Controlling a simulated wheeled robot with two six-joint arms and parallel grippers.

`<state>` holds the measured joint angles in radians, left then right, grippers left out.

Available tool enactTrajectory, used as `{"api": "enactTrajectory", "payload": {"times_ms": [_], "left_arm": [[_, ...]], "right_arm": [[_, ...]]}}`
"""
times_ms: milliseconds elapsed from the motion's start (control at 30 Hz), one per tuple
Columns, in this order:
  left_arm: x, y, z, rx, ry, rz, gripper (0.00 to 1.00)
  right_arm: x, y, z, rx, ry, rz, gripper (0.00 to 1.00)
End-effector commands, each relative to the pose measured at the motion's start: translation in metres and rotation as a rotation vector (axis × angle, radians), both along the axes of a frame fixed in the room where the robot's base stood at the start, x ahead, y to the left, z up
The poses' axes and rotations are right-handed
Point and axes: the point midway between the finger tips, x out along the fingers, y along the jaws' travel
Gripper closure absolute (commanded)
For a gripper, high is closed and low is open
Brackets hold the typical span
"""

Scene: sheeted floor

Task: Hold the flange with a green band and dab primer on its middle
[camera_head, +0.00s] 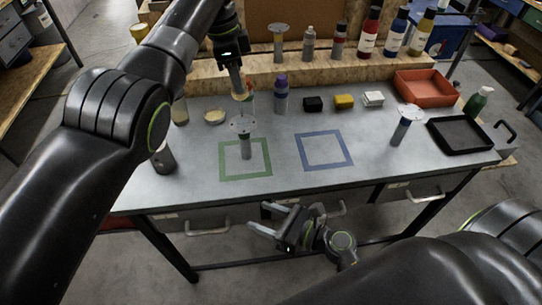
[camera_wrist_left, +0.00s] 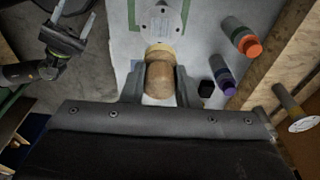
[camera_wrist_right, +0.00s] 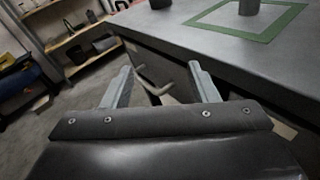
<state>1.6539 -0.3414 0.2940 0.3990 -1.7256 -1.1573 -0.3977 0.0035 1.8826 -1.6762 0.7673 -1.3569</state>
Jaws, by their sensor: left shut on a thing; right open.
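My left gripper (camera_head: 240,91) is shut on a tan, wooden-looking dabber (camera_wrist_left: 159,80), held above the table. Below it, a grey flange (camera_head: 243,126) stands upright, disc up, inside the green square outline (camera_head: 231,174). Its disc also shows in the left wrist view (camera_wrist_left: 162,17), just beyond the dabber's end. The dabber looks apart from the disc. I cannot make out a green band on the stem.
A blue square outline (camera_head: 302,151) lies empty. A purple-capped bottle (camera_head: 281,98), black, yellow and white blocks (camera_head: 344,102), a red tray (camera_head: 425,88) and a black tray (camera_head: 436,126) line the back and right. A dark cylinder (camera_head: 163,158) stands at the left. Drawer handles (camera_head: 207,231) project in front.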

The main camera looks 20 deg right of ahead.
Motion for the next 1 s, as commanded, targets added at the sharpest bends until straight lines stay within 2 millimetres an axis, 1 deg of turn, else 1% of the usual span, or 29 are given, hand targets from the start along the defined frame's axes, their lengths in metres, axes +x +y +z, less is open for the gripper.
{"api": "enactTrajectory", "payload": {"times_ms": [33, 100, 200, 300, 400, 500, 667, 767, 1000], "left_arm": [[0.0, 0.0, 0.0, 0.0, 0.0, 0.0, 0.91], [0.0, 0.0, 0.0, 0.0, 0.0, 0.0, 0.91], [0.0, 0.0, 0.0, 0.0, 0.0, 0.0, 0.91], [0.0, 0.0, 0.0, 0.0, 0.0, 0.0, 0.91], [0.0, 0.0, 0.0, 0.0, 0.0, 0.0, 0.91], [0.0, 0.0, 0.0, 0.0, 0.0, 0.0, 0.91], [0.0, 0.0, 0.0, 0.0, 0.0, 0.0, 0.91], [0.0, 0.0, 0.0, 0.0, 0.0, 0.0, 0.91], [0.0, 0.0, 0.0, 0.0, 0.0, 0.0, 0.91]], "right_arm": [[0.006, -0.001, 0.009, -0.056, -0.047, 0.012, 0.46], [0.035, -0.016, 0.016, -0.063, -0.074, -0.05, 0.46], [0.067, -0.035, 0.031, -0.074, -0.119, -0.126, 0.46], [0.092, -0.051, 0.046, -0.079, -0.161, -0.19, 0.46], [0.109, -0.062, 0.058, -0.081, -0.191, -0.237, 0.46], [0.119, -0.068, 0.064, -0.08, -0.206, -0.262, 0.46], [0.133, -0.065, 0.067, -0.078, -0.213, -0.272, 0.46], [0.148, -0.058, 0.067, -0.076, -0.213, -0.271, 0.46], [0.191, -0.04, 0.067, -0.075, -0.211, -0.27, 0.46]]}}
